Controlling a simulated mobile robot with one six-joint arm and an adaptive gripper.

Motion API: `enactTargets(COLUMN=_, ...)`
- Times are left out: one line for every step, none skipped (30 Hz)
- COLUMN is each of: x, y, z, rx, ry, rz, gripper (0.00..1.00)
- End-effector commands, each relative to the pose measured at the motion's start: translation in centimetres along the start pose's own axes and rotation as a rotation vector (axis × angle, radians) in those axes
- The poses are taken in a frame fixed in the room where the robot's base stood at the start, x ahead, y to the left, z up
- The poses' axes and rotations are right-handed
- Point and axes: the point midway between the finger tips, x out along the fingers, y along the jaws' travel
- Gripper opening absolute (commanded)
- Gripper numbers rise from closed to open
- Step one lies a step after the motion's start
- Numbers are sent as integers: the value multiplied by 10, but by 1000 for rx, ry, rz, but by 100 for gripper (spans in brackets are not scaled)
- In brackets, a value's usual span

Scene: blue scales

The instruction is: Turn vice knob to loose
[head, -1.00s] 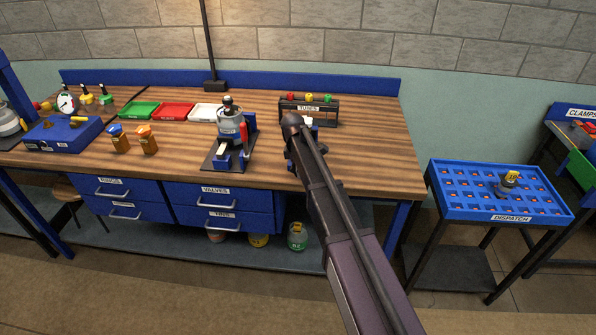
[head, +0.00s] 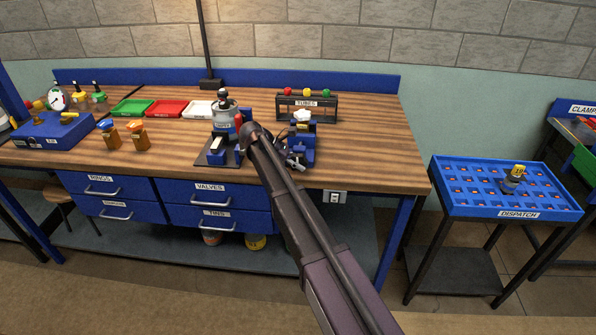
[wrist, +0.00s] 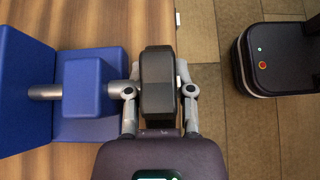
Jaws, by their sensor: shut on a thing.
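The blue vice (head: 303,138) stands near the front edge of the workbench, right of the centre, with a white piece on top of it. In the wrist view the blue vice body (wrist: 90,88) is at the left, with a grey metal screw running through it. The dark vice knob (wrist: 157,65) is at the screw's right end. My gripper (wrist: 159,92) is shut on the knob, one finger on each side. In the head view my gripper (head: 292,158) is small beside the vice, partly hidden by my arm. The knob's turn position cannot be told.
A dark stand with a metal valve (head: 224,122) is close left of my arm. The tubes rack (head: 307,105) stands behind the vice. The blue dispatch tray (head: 470,188) is on a separate stand at the right. Open floor lies in front of the bench.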

Motion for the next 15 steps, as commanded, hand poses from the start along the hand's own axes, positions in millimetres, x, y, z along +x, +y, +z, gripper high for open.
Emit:
enactTargets(x=2, y=0, z=-4, rx=-1, ry=-24, rz=-2, gripper=0)
enactTargets(x=2, y=-1, z=-3, rx=0, ry=-38, rz=-2, gripper=0)
enactTargets(x=2, y=-1, z=-2, rx=0, ry=-55, rz=-3, gripper=0)
enactTargets(x=2, y=-1, z=-2, rx=0, ry=-65, rz=-2, gripper=0)
enactTargets(x=2, y=-1, z=-2, rx=-1, ry=-74, rz=-2, gripper=0)
enactTargets(x=1, y=-1, z=-1, rx=-1, ry=-86, rz=-1, gripper=0)
enactTargets(x=1, y=-1, z=0, rx=-1, ry=-92, rz=-1, gripper=0)
enactTargets(x=1, y=-1, z=0, rx=-2, ry=-98, rz=-1, gripper=0)
enactTargets(x=1, y=-1, z=0, rx=-2, ry=-104, rz=-1, gripper=0)
enactTargets(x=0, y=-1, z=1, rx=-2, ry=-107, rz=-1, gripper=0)
enactTargets(x=0, y=-1, z=1, rx=-1, ry=-110, rz=-1, gripper=0)
enactTargets(x=0, y=-1, z=1, rx=-1, ry=-113, rz=-1, gripper=0)
enactTargets(x=0, y=-1, z=1, rx=-1, ry=-114, rz=-1, gripper=0)
enactTargets(x=0, y=-1, z=2, rx=-1, ry=-114, rz=-1, gripper=0)
enactTargets(x=0, y=-1, z=2, rx=-1, ry=-115, rz=-1, gripper=0)
